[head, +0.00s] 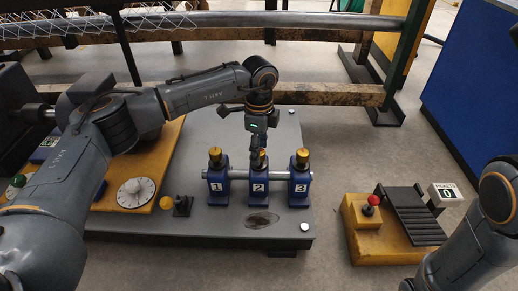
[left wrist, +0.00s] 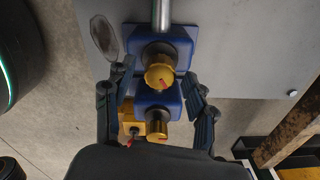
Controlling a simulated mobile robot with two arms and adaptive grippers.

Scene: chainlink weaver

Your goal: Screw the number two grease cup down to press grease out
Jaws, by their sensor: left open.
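The number two grease cup (head: 259,161) stands on the middle blue block (head: 259,188), marked 2; my gripper partly hides it in the head view. In the left wrist view, a yellow cup with a red mark (left wrist: 160,76), apparently number two, lies between the fingertips. My left gripper (head: 257,150) points down over it, open, with a finger on each side; it also shows in the left wrist view (left wrist: 160,80). I see no clear contact. My right arm shows at the lower right, but its gripper is out of view.
Blue blocks one (head: 217,187) and three (head: 299,188) stand close on either side, with brass cups. A steel shaft (head: 238,182) runs through the blocks. A dark stain (head: 262,219) marks the grey plate in front.

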